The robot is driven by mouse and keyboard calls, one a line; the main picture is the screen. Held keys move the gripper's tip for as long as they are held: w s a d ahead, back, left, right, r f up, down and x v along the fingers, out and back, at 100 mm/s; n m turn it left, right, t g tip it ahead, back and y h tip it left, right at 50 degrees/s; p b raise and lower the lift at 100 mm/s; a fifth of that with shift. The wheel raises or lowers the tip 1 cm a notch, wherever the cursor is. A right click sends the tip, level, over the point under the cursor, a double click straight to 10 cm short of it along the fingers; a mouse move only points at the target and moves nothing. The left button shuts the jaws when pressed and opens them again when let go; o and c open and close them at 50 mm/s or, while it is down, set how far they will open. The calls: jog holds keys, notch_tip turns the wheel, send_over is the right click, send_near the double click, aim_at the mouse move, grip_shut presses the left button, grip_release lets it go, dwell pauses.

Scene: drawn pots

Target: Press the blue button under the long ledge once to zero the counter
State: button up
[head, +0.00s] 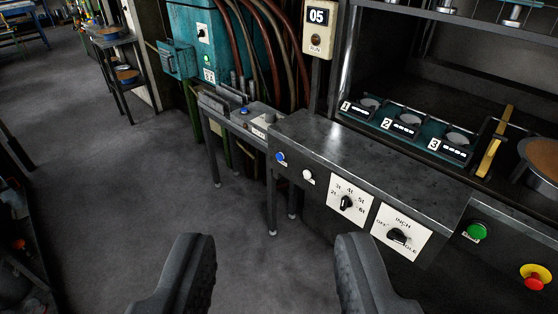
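The long grey metal ledge (375,165) runs across the right half of the head view. On its front face, near the left end, is a blue button (281,158), with a white button (308,176) to its right. A counter (317,16) above the ledge reads 05.
The front face also carries a dial (346,202), an INCH switch (398,237), a green button (476,231) and a red stop button (535,277) on yellow. The side bench (225,115) stands left of the ledge. The grey floor (120,190) at left is mostly clear.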

grip_shut()
dwell(1.8)
